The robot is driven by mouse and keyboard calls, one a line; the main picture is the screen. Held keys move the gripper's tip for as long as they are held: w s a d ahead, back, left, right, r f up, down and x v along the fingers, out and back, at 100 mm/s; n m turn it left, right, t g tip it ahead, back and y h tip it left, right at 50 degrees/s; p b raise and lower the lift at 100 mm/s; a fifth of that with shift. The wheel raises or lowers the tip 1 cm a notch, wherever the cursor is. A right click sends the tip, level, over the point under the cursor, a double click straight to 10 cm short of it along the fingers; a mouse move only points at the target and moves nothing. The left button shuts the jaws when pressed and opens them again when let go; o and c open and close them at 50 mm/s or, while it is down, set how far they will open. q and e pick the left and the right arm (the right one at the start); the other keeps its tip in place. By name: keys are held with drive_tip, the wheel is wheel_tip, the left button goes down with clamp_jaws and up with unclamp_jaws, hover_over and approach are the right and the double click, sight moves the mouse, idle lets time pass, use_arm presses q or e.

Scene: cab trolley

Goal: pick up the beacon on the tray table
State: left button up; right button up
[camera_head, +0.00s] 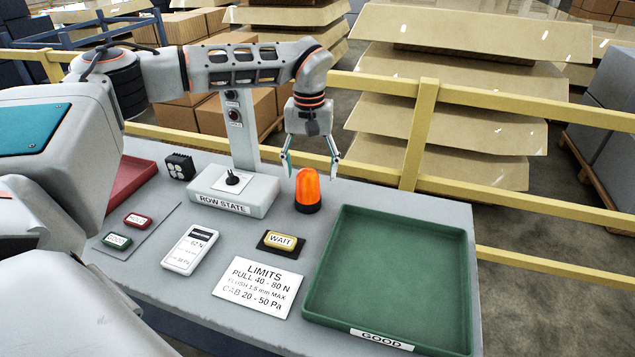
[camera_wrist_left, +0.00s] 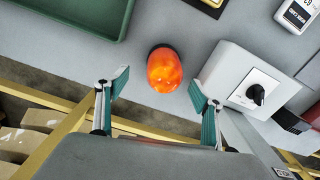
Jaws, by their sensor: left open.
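The beacon (camera_head: 307,188) has an orange dome on a black base and stands upright on the grey tray table (camera_head: 330,190), left of the green tray. My left gripper (camera_head: 312,160) is open and empty, pointing down just above and behind the beacon. In the left wrist view the beacon (camera_wrist_left: 164,70) sits ahead of the gap between the two teal-padded fingers (camera_wrist_left: 158,88), apart from both. My right gripper is not in view.
A green tray (camera_head: 340,225) labelled GOOD is right of the beacon. The ROW STATE box (camera_head: 235,200) with a post stands close on its left. A WAIT button (camera_head: 281,241) and LIMITS card (camera_head: 257,287) lie in front. A yellow railing (camera_head: 420,130) runs behind the table.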

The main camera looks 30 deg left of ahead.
sight(308, 192)
use_arm(q)
drive_tip(key=shift+s+f, duration=0.15)
drive_tip(key=shift+f, duration=0.45)
drive_tip(key=shift+s+f, duration=0.15)
drive_tip(key=shift+f, duration=0.45)
drive_tip(key=f, duration=0.2)
drive_tip(key=f+b, duration=0.1)
drive_tip(key=f, duration=0.1)
drive_tip(key=shift+s+a+f, duration=0.1)
drive_tip(key=shift+a, duration=0.1)
drive_tip(key=shift+f, duration=0.45)
drive_tip(key=c, duration=1.3)
